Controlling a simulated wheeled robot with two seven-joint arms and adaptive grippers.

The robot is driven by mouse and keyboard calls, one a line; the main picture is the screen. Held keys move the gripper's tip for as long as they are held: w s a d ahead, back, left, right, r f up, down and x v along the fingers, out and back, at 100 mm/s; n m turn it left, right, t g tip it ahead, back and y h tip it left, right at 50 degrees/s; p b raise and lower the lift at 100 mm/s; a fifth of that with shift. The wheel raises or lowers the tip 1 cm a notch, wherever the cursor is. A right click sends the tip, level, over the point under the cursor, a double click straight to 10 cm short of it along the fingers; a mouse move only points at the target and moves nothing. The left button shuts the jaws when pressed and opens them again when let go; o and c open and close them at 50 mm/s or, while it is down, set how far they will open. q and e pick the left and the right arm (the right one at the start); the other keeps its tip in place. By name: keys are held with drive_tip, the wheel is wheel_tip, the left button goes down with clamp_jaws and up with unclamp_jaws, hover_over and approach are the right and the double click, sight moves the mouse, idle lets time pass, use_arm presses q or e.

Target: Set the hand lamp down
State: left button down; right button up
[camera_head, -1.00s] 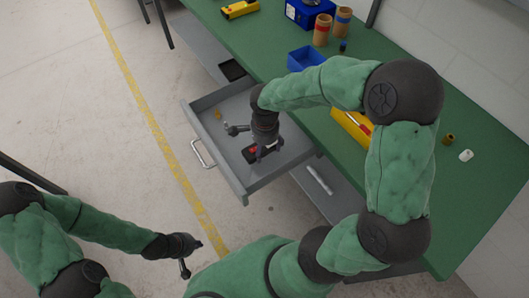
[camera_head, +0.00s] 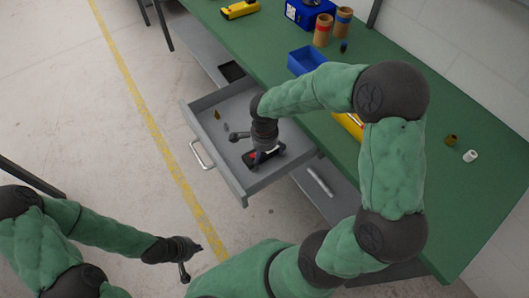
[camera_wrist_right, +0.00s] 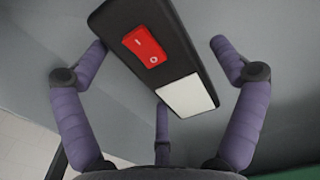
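The hand lamp, a black bar with a red switch and a white panel, lies in the open grey drawer (camera_head: 225,160). It fills the upper middle of the right wrist view (camera_wrist_right: 155,45). My right gripper (camera_head: 262,150) is above the lamp in the drawer. Its purple-grey fingers (camera_wrist_right: 160,65) are spread around the lamp, with a clear gap on the right side. Whether the left finger touches the lamp cannot be told. My left gripper (camera_head: 192,258) is empty over the floor, fingers apart.
Small items (camera_head: 217,115) lie at the drawer's left end. The green bench (camera_head: 440,195) borders the drawer. On it are a blue bin (camera_head: 306,60), a yellow object (camera_head: 348,122) partly behind my arm, cardboard tubes (camera_head: 322,30) and a white roll (camera_head: 470,156).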

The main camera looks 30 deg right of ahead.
sight(264, 153)
drive_tip(key=shift+r, duration=0.1)
drive_tip(key=shift+r+p, duration=0.25)
drive_tip(key=shift+p, duration=0.05)
wheel_tip(264, 153, up, 12)
drive_tip(key=p, duration=0.4)
drive_tip(key=shift+f, duration=0.15)
